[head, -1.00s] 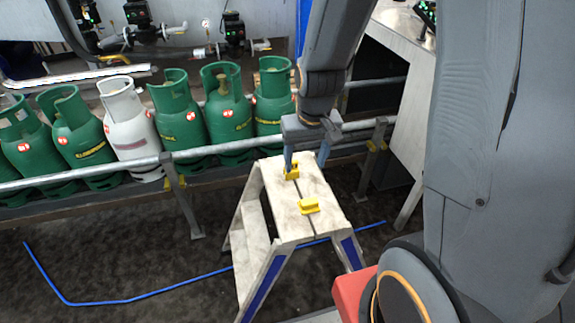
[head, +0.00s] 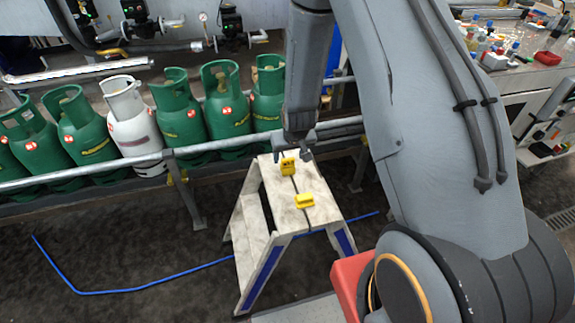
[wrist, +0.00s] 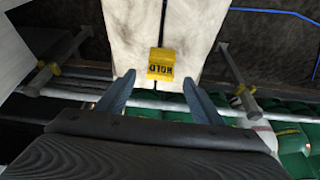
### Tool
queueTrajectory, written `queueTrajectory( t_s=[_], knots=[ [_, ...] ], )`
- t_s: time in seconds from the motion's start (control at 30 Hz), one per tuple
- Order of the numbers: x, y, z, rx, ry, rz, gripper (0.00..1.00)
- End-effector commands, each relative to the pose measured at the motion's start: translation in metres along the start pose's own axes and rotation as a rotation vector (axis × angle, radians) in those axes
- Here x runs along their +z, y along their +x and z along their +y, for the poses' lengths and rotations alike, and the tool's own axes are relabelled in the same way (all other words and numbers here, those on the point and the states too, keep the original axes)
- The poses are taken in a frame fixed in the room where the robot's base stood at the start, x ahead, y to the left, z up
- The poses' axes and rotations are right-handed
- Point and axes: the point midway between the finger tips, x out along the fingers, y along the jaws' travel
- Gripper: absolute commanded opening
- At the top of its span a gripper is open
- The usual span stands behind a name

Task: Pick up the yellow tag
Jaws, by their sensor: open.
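Two yellow tags are on the pale top of a step stool (head: 268,185). The far yellow tag (head: 287,166) stands upright with dark lettering; it shows in the wrist view (wrist: 161,64), where it reads "HOLD". The near yellow tag (head: 304,201) sits closer to the front edge and is not seen in the wrist view. My gripper (head: 293,152) is open and empty at the far end of the stool top, just behind the far tag. In the wrist view my gripper (wrist: 161,97) has its fingers spread wide, with the tag beyond and between their tips, apart from both.
A metal rail (head: 90,173) runs behind the stool, with several green gas cylinders (head: 180,115) and one white cylinder (head: 132,125) behind it. A blue hose (head: 130,290) lies on the floor. A cluttered bench (head: 520,75) stands at the right.

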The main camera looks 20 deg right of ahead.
Motion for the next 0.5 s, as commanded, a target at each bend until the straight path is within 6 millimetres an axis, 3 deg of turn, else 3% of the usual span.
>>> queueTrajectory(
  t_s=[0.5],
  knots=[
    [0.0,0.047,0.0,0.0,0.001,-0.002,0.61]
  ],
)
